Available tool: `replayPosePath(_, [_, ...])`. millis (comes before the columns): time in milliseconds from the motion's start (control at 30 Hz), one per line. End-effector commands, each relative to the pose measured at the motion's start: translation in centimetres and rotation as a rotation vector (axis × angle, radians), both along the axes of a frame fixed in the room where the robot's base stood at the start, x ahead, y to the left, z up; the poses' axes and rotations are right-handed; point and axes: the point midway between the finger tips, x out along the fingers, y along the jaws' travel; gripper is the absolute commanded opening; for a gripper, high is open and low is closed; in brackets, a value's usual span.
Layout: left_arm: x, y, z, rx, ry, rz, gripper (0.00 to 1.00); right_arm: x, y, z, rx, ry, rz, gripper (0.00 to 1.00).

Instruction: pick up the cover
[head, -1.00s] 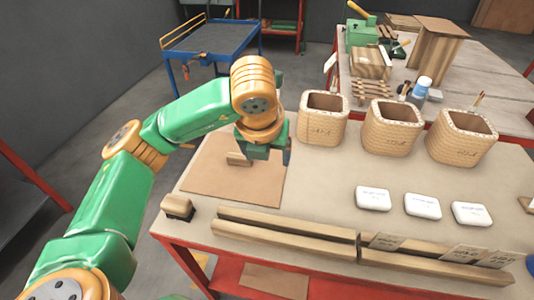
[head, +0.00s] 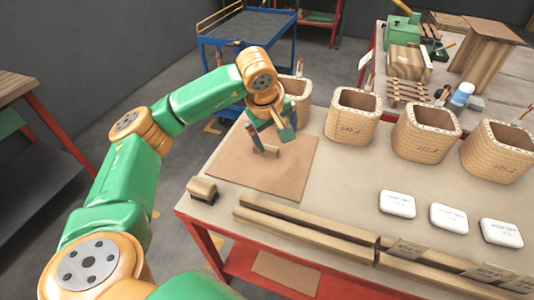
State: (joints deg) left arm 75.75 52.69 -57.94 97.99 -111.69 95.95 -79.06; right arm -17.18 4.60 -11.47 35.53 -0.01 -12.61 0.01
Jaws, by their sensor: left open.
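A flat brown board (head: 290,165) lies on the near-left part of the table, with a small light wooden block (head: 266,151) standing up on it like a handle. This board looks like the cover. My left gripper (head: 265,141) is open and points down over the board. Its fingers are close to the block, seemingly one on each side; I cannot tell whether they touch it. The gripper and wrist hide part of the board's far edge. My right gripper is not in view.
Long wooden bars (head: 305,229) and a small wooden block with a dark base (head: 202,190) lie near the front edge.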

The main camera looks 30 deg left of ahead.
Motion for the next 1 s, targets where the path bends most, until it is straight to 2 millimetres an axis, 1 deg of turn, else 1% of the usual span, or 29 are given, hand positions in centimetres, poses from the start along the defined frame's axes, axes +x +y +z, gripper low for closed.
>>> replayPosePath(33, [0.2, 1.2, -1.1, 0.076, 0.01, -0.161, 1.0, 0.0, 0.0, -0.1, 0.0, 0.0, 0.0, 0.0])
replayPosePath(100, [0.5, 2.6, -2.3, 0.189, 0.022, -0.394, 1.0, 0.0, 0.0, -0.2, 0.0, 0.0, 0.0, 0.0])
replayPosePath(133, [0.6, 3.1, -2.7, 0.229, 0.026, -0.479, 1.0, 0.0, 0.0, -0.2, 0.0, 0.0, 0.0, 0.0])
replayPosePath(200, [0.8, 4.1, -3.4, 0.305, 0.038, -0.629, 1.0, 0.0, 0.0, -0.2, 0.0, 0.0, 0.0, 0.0])
replayPosePath(300, [0.9, 4.8, -4.0, 0.361, 0.048, -0.747, 1.0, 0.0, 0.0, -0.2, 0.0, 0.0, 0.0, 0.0])
replayPosePath(367, [1.1, 5.0, -4.4, 0.373, 0.05, -0.772, 1.0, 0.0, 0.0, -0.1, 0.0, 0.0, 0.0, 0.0])
replayPosePath(467, [1.6, 5.1, -5.7, 0.373, 0.054, -0.778, 1.0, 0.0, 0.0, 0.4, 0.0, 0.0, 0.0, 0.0])
replayPosePath(600, [2.5, 5.4, -8.2, 0.373, 0.055, -0.777, 1.0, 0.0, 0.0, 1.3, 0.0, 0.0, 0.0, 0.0])
replayPosePath(700, [3.1, 5.5, -9.9, 0.373, 0.052, -0.776, 1.0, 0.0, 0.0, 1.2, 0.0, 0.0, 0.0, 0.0])
replayPosePath(800, [3.4, 5.6, -10.5, 0.374, 0.05, -0.776, 1.0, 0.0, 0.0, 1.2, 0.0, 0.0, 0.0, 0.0])
replayPosePath(967, [3.4, 5.6, -10.5, 0.375, 0.049, -0.776, 1.0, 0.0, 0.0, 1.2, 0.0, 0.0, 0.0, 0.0])
replayPosePath(1000, [3.4, 5.6, -10.5, 0.375, 0.049, -0.776, 0.92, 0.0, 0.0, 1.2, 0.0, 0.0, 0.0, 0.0])
